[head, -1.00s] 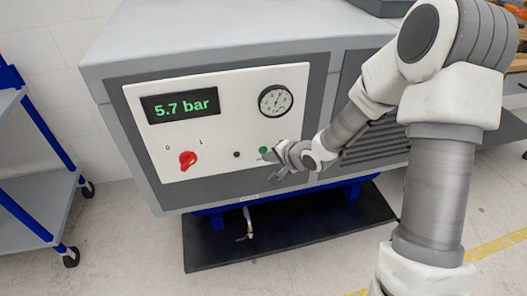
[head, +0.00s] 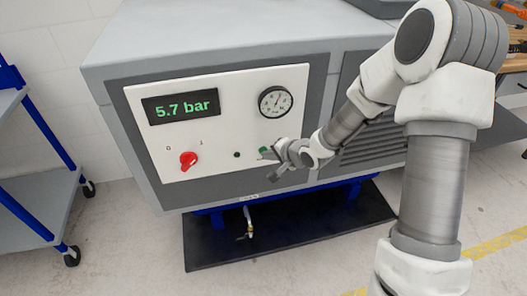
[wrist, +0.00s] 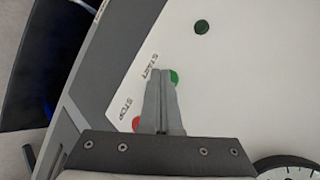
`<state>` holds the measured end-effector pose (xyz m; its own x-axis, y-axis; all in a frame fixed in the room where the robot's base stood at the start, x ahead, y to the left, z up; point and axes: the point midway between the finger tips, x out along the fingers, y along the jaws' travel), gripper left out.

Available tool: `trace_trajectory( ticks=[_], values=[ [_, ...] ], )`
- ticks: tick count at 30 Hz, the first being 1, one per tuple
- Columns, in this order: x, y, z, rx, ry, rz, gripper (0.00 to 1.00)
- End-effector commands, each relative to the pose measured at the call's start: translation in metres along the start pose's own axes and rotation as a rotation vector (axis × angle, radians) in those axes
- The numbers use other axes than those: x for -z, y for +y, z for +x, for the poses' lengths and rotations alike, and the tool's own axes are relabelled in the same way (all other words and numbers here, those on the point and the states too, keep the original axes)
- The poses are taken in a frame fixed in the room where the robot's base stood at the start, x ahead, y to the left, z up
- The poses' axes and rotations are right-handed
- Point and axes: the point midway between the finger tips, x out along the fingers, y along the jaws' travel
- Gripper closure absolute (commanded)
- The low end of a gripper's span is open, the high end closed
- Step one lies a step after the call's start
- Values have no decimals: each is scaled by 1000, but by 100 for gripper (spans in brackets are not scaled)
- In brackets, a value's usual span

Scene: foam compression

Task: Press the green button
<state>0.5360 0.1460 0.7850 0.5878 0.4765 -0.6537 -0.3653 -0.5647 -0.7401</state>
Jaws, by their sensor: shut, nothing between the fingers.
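The green button (wrist: 174,76) shows in the wrist view beside the START label, partly covered by my fingertips. In the head view a bit of the green button (head: 264,150) shows just above my gripper (head: 268,153). In the wrist view my gripper (wrist: 161,72) is shut and empty, its fingertips over the left edge of the button. I cannot tell whether they touch it. A red button (wrist: 137,123) by the STOP label is partly hidden behind the fingers.
The white panel (head: 220,135) also has a display (head: 181,106) reading 5.7 bar, a pressure gauge (head: 275,101), a red knob (head: 188,160) and a dark green round part (wrist: 201,27). A blue-framed cart (head: 40,180) stands at left.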

Motion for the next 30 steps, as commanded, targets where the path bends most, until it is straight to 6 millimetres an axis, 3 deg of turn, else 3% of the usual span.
trace_trajectory(
  ticks=[30],
  values=[
    [-10,10,-14,-1,0,0,100]
  ],
)
